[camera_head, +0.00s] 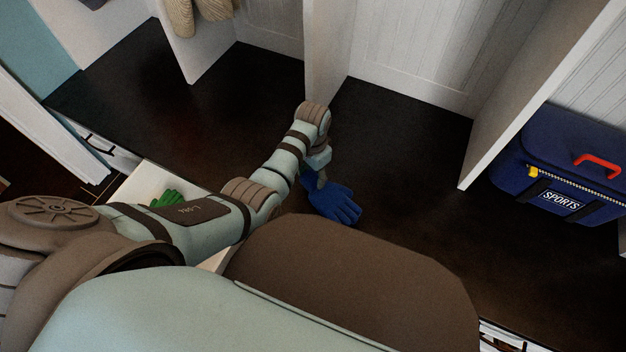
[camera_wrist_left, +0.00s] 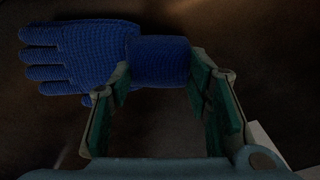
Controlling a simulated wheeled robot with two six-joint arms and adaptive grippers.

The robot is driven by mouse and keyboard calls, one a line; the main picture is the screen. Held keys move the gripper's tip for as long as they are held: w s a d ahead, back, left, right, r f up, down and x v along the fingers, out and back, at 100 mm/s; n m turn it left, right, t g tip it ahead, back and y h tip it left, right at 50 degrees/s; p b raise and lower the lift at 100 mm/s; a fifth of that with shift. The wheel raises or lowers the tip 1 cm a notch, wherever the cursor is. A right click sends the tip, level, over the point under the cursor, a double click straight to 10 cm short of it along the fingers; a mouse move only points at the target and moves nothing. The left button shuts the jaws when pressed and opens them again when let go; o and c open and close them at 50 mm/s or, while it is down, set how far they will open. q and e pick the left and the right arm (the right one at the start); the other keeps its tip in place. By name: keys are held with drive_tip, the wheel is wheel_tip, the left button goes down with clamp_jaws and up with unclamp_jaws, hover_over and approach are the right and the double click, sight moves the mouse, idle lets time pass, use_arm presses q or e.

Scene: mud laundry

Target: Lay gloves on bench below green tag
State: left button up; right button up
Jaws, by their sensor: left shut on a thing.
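A blue knit glove (camera_head: 338,204) is at the dark bench top (camera_head: 405,135), in front of a white divider. My left gripper (camera_head: 318,182) is shut on its cuff. In the left wrist view the cuff of the blue glove (camera_wrist_left: 85,52) sits between the fingers of the left gripper (camera_wrist_left: 158,78), with the glove's fingers pointing left. I cannot tell whether the glove touches the bench. A green glove (camera_head: 168,198) lies in a white bin at left, partly hidden by my arm. No green tag shows. My right gripper is not in view.
A navy sports bag (camera_head: 560,165) with a red handle stands in the right cubby. White dividers (camera_head: 325,60) split the bench into bays. Tan items (camera_head: 195,12) hang at top left. The bench right of the blue glove is clear.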

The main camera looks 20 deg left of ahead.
use_arm(q)
drive_tip(key=shift+f, duration=0.95)
drive_tip(key=shift+r, duration=0.2)
drive_tip(key=o, duration=1.2)
drive_tip(key=shift+f, duration=0.1)
drive_tip(key=shift+c, duration=0.2)
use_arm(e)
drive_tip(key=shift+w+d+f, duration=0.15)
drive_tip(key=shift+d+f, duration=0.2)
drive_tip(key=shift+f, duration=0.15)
use_arm(q)
wheel_tip(320, 180, up, 12)
drive_tip(key=p, duration=0.6)
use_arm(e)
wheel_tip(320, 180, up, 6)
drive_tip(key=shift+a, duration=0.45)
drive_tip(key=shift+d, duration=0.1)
